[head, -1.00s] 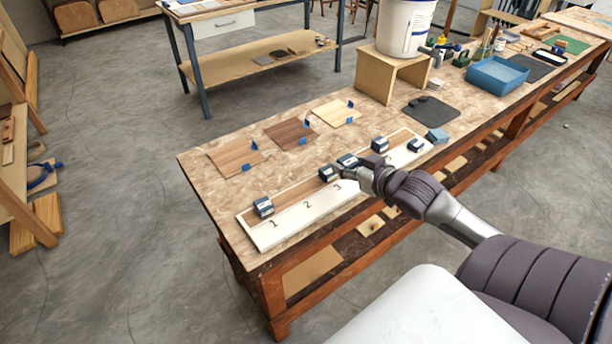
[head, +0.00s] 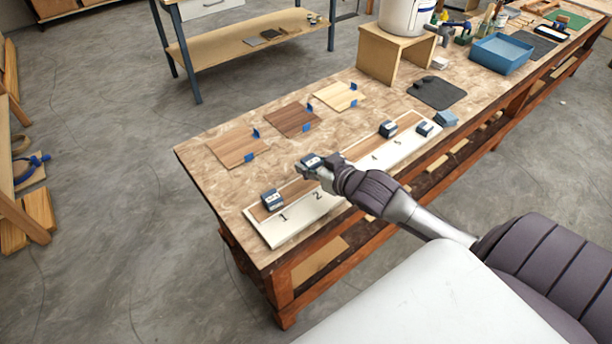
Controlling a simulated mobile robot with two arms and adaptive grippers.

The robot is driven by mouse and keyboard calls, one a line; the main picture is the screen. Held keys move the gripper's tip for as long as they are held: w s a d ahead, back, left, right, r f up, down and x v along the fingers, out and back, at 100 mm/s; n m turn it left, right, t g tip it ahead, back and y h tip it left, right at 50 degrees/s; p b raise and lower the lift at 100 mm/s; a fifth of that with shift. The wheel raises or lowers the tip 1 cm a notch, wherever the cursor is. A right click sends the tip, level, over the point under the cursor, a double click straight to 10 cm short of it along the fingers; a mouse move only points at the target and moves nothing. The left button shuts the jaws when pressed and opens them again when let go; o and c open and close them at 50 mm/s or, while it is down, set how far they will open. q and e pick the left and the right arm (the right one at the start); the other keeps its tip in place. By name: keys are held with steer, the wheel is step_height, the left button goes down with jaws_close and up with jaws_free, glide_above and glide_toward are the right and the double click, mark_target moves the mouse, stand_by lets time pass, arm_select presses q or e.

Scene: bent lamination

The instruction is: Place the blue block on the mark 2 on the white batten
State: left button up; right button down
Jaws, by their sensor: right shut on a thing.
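The white batten (head: 291,230) lies along the table's front edge with a brown wood strip on it. Marks 1, 2, 4 and 5 show; mark 3 is hidden by my right arm. My right gripper (head: 314,167) is shut on a dark blue block with a pale top (head: 312,159), by the batten's back side near mark 2. Whether the block touches the batten cannot be told. A similar block (head: 271,199) sits at mark 1. Other blocks stand near mark 4 (head: 388,129) and near the far end (head: 424,129). My left gripper is out of view.
Behind the batten lie wood panels with blue clips (head: 238,147), (head: 291,119), (head: 340,96). A plain blue-grey block (head: 446,118), a dark mat (head: 437,93), a wooden stand (head: 395,55) and a blue bin (head: 500,53) stand further right. Table space between panels and batten is free.

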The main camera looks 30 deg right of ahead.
mark_target(306, 184)
steer(key=shift+w+a+f, duration=0.3)
steer(key=shift+w+a, duration=0.1)
steer(key=shift+w, duration=0.1)
steer(key=shift+f, duration=2)
steer(key=c, duration=0.7)
jaws_free()
steer(key=shift+f, duration=0.2)
steer(key=shift+o, duration=0.2)
steer(key=shift+s, duration=0.1)
steer(key=shift+r, duration=0.2)
steer(key=v, duration=1.2)
steer(key=shift+f, duration=0.1)
